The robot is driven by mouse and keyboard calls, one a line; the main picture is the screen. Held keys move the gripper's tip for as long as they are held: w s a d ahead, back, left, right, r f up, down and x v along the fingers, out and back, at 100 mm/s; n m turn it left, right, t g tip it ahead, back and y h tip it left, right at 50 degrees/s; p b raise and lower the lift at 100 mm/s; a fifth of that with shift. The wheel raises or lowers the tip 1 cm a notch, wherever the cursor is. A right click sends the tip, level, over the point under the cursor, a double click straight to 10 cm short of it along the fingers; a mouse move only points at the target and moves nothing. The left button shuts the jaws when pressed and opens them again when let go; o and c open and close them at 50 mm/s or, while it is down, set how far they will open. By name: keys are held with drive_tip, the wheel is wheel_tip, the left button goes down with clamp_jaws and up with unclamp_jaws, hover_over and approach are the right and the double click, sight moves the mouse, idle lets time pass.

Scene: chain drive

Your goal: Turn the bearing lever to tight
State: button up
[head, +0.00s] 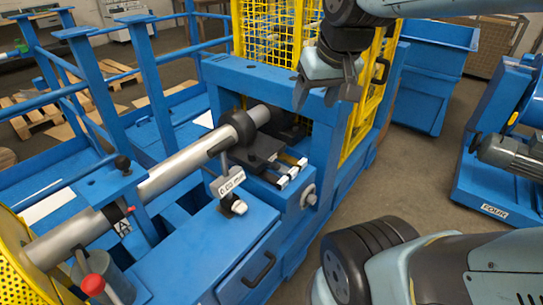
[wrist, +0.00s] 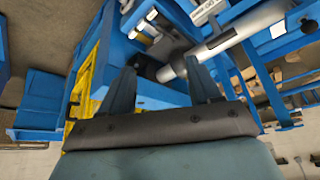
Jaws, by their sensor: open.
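I cannot tell for certain which handle is the bearing lever. A lever with a black ball knob (head: 122,163) stands on a blue bracket beside the grey shaft (head: 175,172) at left. A lever with a red knob (head: 93,285) is at the lower left, near the yellow perforated guard. A black round collar (head: 240,130) surrounds the shaft near its far end. My gripper (head: 326,95) is open and empty, pointing down above the right part of the blue machine, right of the collar and apart from it. In the wrist view its fingers (wrist: 163,82) are spread, with the shaft beyond.
A small tilted label (head: 227,183) stands above a white-and-black knob (head: 238,207) on the blue cabinet. A yellow mesh guard (head: 270,40) rises behind my gripper. A blue motor stand (head: 497,175) is at the right. Grey floor (head: 410,175) between it and the machine is clear.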

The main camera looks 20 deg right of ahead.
drive_tip(key=w+f+g, duration=0.2)
drive_tip(key=w+f, duration=0.1)
drive_tip(key=w, duration=0.5)
drive_tip(key=g+y, duration=0.2)
drive_tip(key=g, duration=0.1)
hover_over(276, 163)
drive_tip(key=d, duration=0.3)
drive_tip(key=d+x, duration=0.2)
drive_tip(key=x, duration=0.8)
drive_tip(key=d+f+x, duration=0.1)
drive_tip(key=d+x, duration=0.1)
drive_tip(key=x, duration=2.2)
drive_tip(key=shift+w+d, duration=0.1)
drive_tip(key=shift+d, duration=0.05)
